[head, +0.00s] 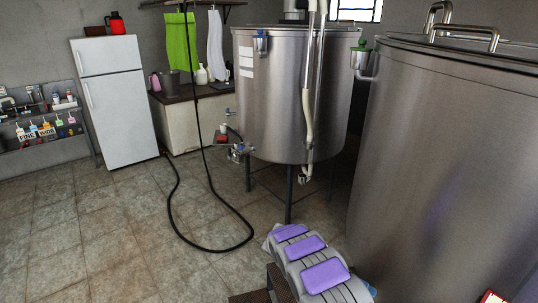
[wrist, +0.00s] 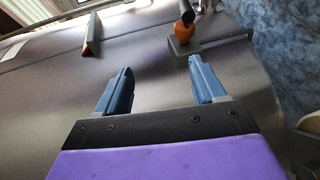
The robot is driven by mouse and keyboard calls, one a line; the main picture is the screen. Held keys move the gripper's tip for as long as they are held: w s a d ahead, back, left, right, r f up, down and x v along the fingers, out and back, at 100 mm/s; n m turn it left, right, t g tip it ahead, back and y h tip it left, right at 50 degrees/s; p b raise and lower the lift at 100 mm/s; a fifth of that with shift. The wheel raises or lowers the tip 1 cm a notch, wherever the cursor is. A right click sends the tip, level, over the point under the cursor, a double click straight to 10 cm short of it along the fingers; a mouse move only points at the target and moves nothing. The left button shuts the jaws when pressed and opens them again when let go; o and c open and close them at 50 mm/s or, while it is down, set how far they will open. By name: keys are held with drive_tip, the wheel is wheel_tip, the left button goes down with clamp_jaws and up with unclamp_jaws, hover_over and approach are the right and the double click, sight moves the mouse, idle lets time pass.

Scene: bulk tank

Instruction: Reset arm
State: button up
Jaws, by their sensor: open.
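My arm (head: 312,265) shows at the bottom of the head view, with grey links and purple pads. Its gripper end is not clearly seen there. In the wrist view, my gripper (wrist: 162,82) has two blue fingers spread wide apart with nothing between them. A grey metal surface lies beyond the fingers. I cannot tell whether they touch it. An orange and dark part on a grey bracket (wrist: 186,38) is just beyond the right finger.
A large steel tank (head: 450,150) stands close on the right. Another steel tank (head: 290,100) on legs stands ahead, with a hose (head: 172,205) looping on the tiled floor. A white fridge (head: 113,105) and a wall shelf (head: 45,130) are at left. Floor at left is clear.

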drive_tip(key=s+r+n+t+y, duration=0.2)
drive_tip(key=s+r+y, duration=0.5)
drive_tip(key=s+r, duration=0.9)
drive_tip(key=s+a+r+n+t+y, duration=0.2)
drive_tip(key=s+a+n+t+y, duration=0.2)
drive_tip(key=s+a, duration=0.9)
drive_tip(key=s+t+y, duration=0.1)
drive_tip(key=s+y, duration=0.1)
drive_tip(key=s, duration=0.1)
drive_tip(key=shift+s+a+r+n, duration=0.15)
drive_tip(key=shift+s+r+n, duration=0.05)
drive_tip(key=shift+r+n, duration=0.2)
